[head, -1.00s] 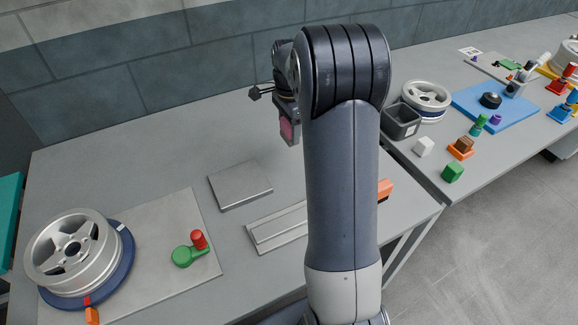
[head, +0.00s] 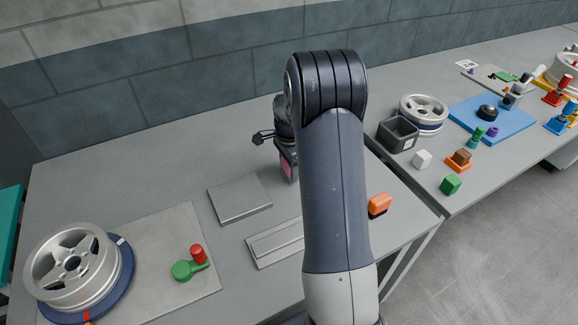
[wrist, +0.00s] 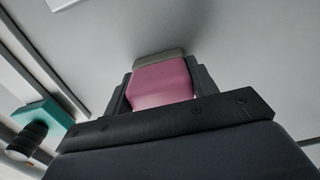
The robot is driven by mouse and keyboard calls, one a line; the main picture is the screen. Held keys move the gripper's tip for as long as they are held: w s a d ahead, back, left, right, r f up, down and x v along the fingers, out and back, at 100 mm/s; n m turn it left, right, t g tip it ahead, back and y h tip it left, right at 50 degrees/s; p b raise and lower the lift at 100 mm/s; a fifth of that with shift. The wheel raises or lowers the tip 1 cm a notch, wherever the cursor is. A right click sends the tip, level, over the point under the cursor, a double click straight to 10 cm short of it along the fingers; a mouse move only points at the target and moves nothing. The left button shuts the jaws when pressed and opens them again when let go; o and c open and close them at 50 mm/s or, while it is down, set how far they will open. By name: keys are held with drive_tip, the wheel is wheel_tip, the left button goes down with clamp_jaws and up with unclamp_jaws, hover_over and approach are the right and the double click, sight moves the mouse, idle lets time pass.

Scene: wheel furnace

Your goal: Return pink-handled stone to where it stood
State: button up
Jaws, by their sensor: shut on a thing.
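My gripper (head: 288,176) is shut on the pink-handled stone, whose pink handle (head: 287,167) shows below my wrist in the head view. In the wrist view the pink handle (wrist: 160,82) sits between both fingers, with the grey-brown stone (wrist: 158,56) beyond it. The gripper is above the grey table, just right of the flat grey plate (head: 240,198). I cannot tell whether the stone touches the table.
A grey grooved tray (head: 275,243) lies in front, partly hidden by my arm. An orange block (head: 379,204) is right of my arm. A teal item (wrist: 40,115) shows in the wrist view. A wheel (head: 68,265) stands at the left. The table behind the plate is clear.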

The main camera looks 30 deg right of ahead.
drive_tip(key=o, duration=1.2)
drive_tip(key=shift+c, duration=0.2)
wheel_tip(320, 180, up, 12)
drive_tip(key=shift+r, duration=0.1)
wheel_tip(320, 180, down, 13)
drive_tip(key=shift+r, duration=2.3)
